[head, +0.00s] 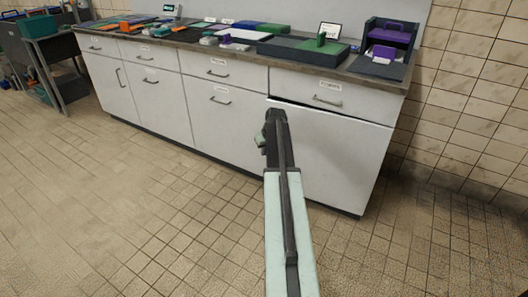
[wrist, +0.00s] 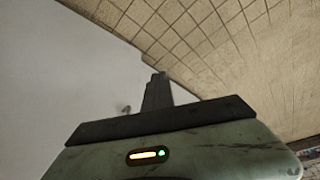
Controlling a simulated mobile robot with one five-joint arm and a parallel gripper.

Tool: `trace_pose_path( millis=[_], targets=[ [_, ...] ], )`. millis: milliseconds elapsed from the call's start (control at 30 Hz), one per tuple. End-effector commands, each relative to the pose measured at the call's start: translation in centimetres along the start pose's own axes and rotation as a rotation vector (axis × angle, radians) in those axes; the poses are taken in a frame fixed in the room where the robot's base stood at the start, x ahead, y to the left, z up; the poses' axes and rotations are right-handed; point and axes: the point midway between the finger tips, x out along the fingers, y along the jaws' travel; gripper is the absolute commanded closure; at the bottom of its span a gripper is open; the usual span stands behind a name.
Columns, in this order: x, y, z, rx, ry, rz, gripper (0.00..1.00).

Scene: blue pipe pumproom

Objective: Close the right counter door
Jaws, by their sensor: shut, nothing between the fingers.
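The right counter door (head: 345,155) is the white panel under the rightmost drawer. A dark gap shows along its top edge, so it stands slightly ajar. Its handle is not visible in the head view; my arm crosses its left part. My gripper (wrist: 157,90) is shut and empty in the wrist view, its dark fingers in front of a plain white panel (wrist: 60,65). A small blurred grey piece (wrist: 125,109) shows left of the fingers.
The rightmost drawer (head: 328,94) above the door looks shut. Other white doors and drawers (head: 219,112) to the left also look shut. The countertop holds trays and a purple-handled box (head: 386,45). A grey cart (head: 62,60) stands far left. The tiled floor (head: 130,200) in front is clear.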

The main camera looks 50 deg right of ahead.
Motion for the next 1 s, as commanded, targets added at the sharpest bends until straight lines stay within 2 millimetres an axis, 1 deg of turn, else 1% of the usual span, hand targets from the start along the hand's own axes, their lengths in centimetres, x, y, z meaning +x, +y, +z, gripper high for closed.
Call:
trace_pose_path(
  millis=[867,933,967,1000],
  targets=[
    [0.02,-0.16,-0.05,-0.002,0.000,-0.001,1.00],
    [0.02,-0.17,-0.05,-0.002,0.000,-0.001,0.82],
    [0.03,-0.18,-0.06,-0.002,0.000,-0.001,0.80],
    [0.03,-0.18,-0.06,-0.002,0.000,-0.001,0.80]
  ],
)
